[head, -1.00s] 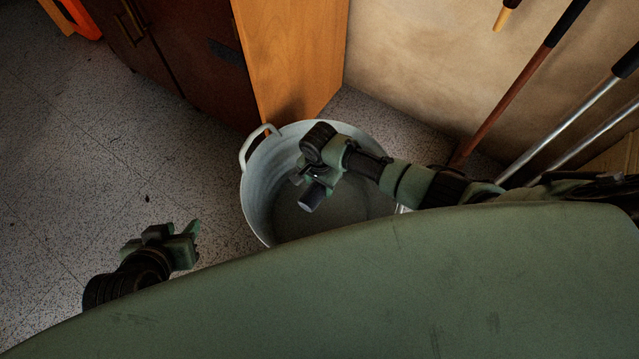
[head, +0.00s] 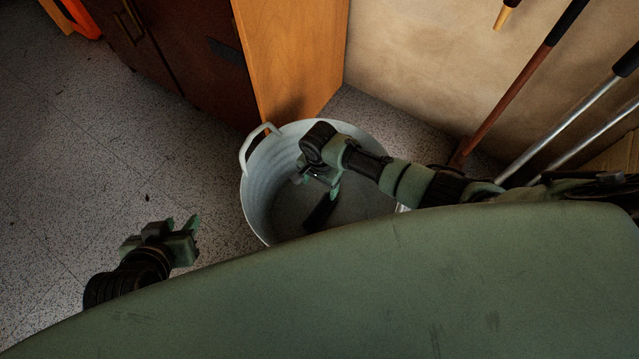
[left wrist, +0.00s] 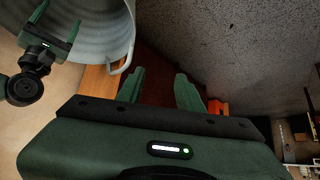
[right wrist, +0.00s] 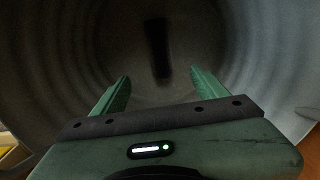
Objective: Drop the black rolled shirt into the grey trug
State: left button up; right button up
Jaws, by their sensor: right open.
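The black rolled shirt (head: 320,212) is inside the grey trug (head: 262,180), apart from my right gripper. In the right wrist view the shirt (right wrist: 157,48) is a dark strip beyond the fingertips; I cannot tell if it rests on the trug's bottom or is still in the air. My right gripper (head: 325,183) is over the trug, open and empty. Its spread fingers (right wrist: 160,88) also show in the right wrist view. My left gripper (head: 192,233) is open and empty, left of the trug over the floor. The left wrist view shows its fingers apart (left wrist: 160,84).
A wooden cabinet (head: 290,60) with dark doors stands behind the trug. Long-handled tools (head: 520,90) lean on the wall at right. The trug's white handle (head: 258,142) sticks up at its left rim.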

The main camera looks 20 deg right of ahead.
pick_arm(q)
jog(key=s+a+f+g+y+p, duration=0.1)
jog(key=s+a+g+p, duration=0.1)
jog(key=s, duration=0.6)
jog(key=shift+s+a+f+g+p, duration=0.2)
jog(key=shift+a+g+p, duration=0.15)
jog(key=shift+g+p, duration=0.7)
pick_arm(e)
notch_tip(320, 180, up, 8)
pick_arm(q)
jog(key=shift+r, duration=0.1)
pick_arm(e)
jog(key=shift+f, duration=0.15)
